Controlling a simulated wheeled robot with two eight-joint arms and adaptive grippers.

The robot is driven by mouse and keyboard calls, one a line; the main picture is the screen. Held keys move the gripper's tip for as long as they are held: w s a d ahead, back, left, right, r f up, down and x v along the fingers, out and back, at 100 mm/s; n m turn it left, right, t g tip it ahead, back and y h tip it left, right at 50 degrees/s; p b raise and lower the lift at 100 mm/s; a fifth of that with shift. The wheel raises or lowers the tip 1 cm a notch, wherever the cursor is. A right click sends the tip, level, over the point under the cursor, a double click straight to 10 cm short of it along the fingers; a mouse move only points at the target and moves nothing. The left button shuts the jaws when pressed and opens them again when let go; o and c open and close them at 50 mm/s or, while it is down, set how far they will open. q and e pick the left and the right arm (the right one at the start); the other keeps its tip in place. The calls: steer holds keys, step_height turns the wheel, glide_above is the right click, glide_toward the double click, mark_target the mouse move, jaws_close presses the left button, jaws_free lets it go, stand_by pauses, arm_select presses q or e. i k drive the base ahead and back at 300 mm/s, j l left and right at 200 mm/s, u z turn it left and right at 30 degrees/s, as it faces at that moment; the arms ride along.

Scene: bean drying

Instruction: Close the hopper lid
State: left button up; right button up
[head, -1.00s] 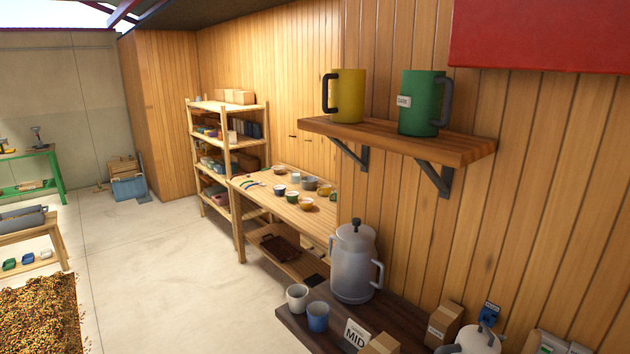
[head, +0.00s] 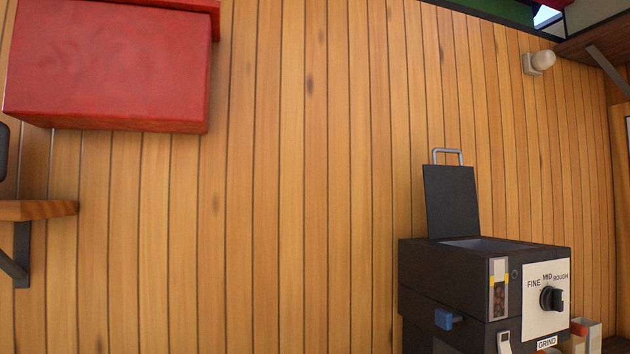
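The hopper lid (head: 451,203) is a dark flat panel with a grey metal handle (head: 447,153) along its top edge. It stands open, nearly upright, at the back left of the grinder's top. The black grinder (head: 440,270) is at the lower right, and its hopper opening (head: 488,244) shows grey inside. Its front has a white panel with a dial (head: 552,298) marked FINE, MID and ROUGH, a GRIND label and a small window with beans. Neither gripper shows in the head view.
Small boxes (head: 586,332) stand right of the grinder.

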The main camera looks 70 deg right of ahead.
mark_target(451, 196)
steer(key=z, duration=1.85)
